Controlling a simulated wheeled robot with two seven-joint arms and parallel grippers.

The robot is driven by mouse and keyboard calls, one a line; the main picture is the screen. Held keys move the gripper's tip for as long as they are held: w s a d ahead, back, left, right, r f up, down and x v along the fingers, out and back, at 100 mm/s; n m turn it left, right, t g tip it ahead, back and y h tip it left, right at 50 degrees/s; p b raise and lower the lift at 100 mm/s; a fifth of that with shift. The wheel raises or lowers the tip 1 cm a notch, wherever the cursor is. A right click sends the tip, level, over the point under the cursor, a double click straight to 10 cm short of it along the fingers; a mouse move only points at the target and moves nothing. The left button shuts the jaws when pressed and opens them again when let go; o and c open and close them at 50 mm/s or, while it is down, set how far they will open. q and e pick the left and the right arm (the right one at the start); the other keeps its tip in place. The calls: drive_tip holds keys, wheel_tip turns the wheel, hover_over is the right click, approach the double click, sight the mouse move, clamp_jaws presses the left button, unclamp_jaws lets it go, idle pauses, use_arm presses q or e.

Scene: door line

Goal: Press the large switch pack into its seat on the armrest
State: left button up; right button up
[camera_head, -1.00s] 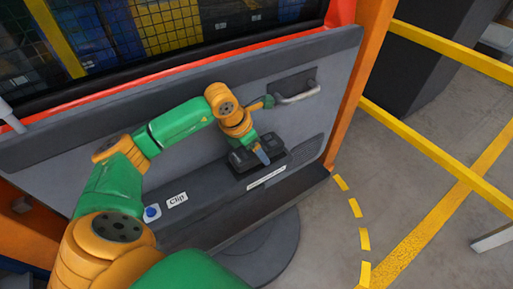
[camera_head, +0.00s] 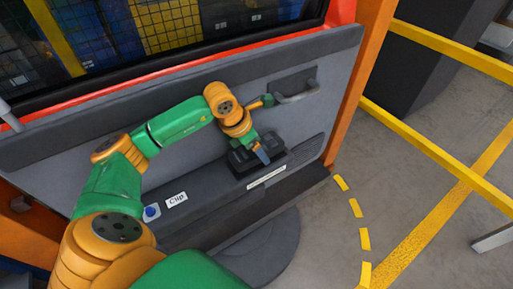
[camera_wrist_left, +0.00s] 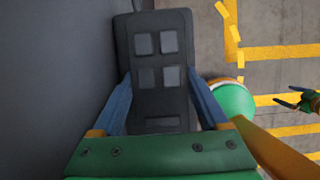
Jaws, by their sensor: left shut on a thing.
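The large switch pack (camera_wrist_left: 155,82) is a dark block with several grey square buttons and a slot near its end. My left gripper (camera_wrist_left: 163,108) is shut on it, with one blue finger along each long side. In the head view the left gripper (camera_head: 262,155) points down over the armrest (camera_head: 215,211), and the dark pack (camera_head: 239,161) shows at its fingers. The pack lies at the armrest's top face; the seat under it is hidden, and I cannot tell whether it is flush. My right gripper (camera_wrist_left: 287,99) is at the wrist view's right edge, fingers apart and empty.
A door pull handle (camera_head: 297,96) is on the panel just beyond the gripper. A blue button (camera_head: 152,211) and a "Clip" label (camera_head: 177,200) are on the armrest to the left. A white label strip (camera_head: 267,177) is in front of the pack. Yellow rails (camera_head: 430,150) stand at right.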

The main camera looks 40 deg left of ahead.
use_arm(q)
drive_tip(key=shift+f+b, duration=0.65)
idle(0.8)
drive_tip(key=shift+s+f, duration=0.1)
